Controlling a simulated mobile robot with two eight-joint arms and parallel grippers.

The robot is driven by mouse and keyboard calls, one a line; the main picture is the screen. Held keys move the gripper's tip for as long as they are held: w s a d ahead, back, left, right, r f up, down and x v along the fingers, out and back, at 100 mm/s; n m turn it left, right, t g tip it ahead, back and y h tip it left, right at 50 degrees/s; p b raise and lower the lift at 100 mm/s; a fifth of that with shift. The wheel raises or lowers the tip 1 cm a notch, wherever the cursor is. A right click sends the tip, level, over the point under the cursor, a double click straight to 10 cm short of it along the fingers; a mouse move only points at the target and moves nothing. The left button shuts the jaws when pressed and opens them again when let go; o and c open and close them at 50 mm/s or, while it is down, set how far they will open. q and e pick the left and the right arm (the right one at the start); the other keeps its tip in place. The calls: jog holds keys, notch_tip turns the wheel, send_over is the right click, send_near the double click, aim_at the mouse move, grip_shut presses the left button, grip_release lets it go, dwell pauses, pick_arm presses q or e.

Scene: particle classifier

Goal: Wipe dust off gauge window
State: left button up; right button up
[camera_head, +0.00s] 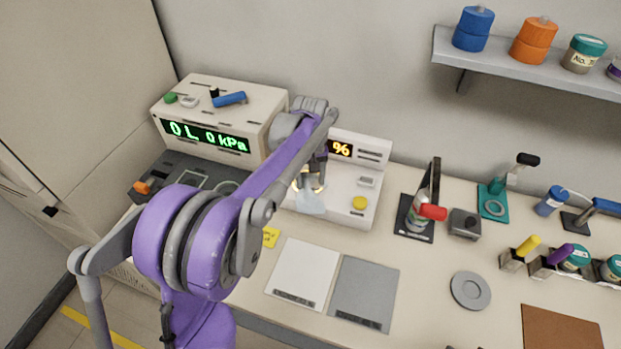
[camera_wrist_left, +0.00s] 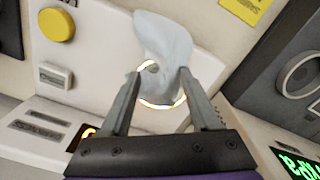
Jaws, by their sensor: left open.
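A pale bluish-white cloth (camera_head: 310,204) lies against the face of the white instrument (camera_head: 342,209) with the orange "%" display (camera_head: 340,149). It also shows in the left wrist view (camera_wrist_left: 166,42). A round window with a glowing rim (camera_wrist_left: 160,104) is on that face, largely covered by the cloth. Dust cannot be made out. My left gripper (camera_head: 312,186) is at the window, pointing down at the face. In the left wrist view its fingers (camera_wrist_left: 158,74) are apart, one on each side of the cloth. Whether they touch it is unclear. My right gripper is out of view.
A beige kPa instrument (camera_head: 220,122) stands behind my left arm. A yellow button (camera_head: 359,203) is right of the window. White (camera_head: 302,272) and grey (camera_head: 364,291) pads lie in front.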

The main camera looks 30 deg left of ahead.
pick_arm(q)
jog(key=o, duration=0.5)
jog(key=shift+f, duration=0.1)
jog(key=shift+f+b, duration=0.7)
jog(key=shift+f, duration=0.4)
jog(key=shift+c, duration=0.2)
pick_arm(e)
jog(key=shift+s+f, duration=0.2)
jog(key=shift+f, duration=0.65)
pick_arm(q)
grip_shut()
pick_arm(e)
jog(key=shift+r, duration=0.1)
pick_arm(q)
jog(key=shift+r, duration=0.2)
jog(key=shift+f, duration=0.1)
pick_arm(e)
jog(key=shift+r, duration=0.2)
